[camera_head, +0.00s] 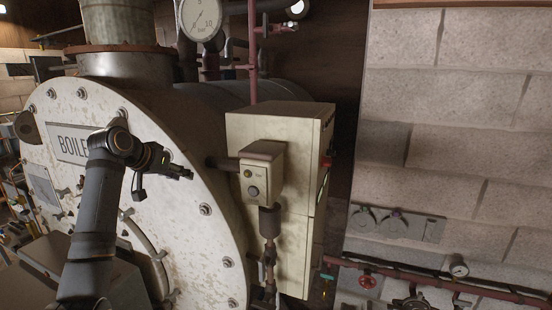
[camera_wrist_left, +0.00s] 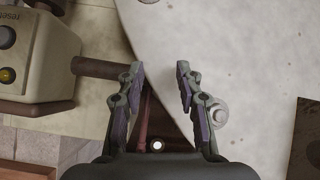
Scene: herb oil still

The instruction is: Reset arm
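My left arm comes in from the left in the head view, and its gripper (camera_head: 178,170) is in front of the boiler's round pale face. In the left wrist view the gripper (camera_wrist_left: 159,72) is open, with nothing between its fingers. A small cream control box (camera_head: 262,176) with a yellowish button and a dark button is to the right of the gripper, apart from it. The control box also shows at the left of the left wrist view (camera_wrist_left: 42,58), with an upside-down "reset" label. My right gripper is in neither view.
The boiler (camera_head: 180,215) fills the left, with bolts along its rim. A larger cream cabinet (camera_head: 282,122) stands behind the control box. A gauge (camera_head: 202,17) is above.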

